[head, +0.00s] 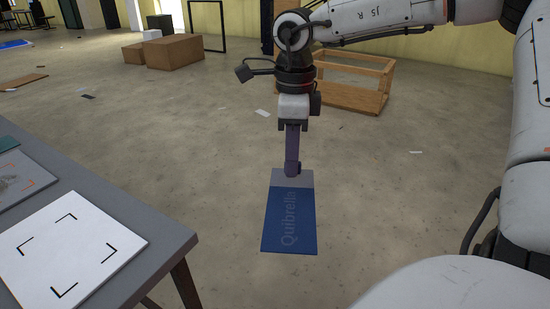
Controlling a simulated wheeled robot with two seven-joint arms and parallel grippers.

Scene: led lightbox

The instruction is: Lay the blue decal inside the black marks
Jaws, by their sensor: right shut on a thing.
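The blue decal (290,222), with pale lettering and a greyish strip along its top, hangs from my right gripper (292,172). The gripper points down and is shut on the decal's top edge. The decal is over open floor, to the right of the table and apart from it. The black marks (70,218) are several corner brackets on a white board (40,260). The board lies on the grey table (172,232) at the lower left, and nothing covers the marks. My left gripper is not in view.
A second board with orange marks (12,178) lies on the table behind the white one. A wooden crate (352,98) stands on the floor behind my right gripper. Brown boxes (175,52) stand farther back. Scraps litter the floor.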

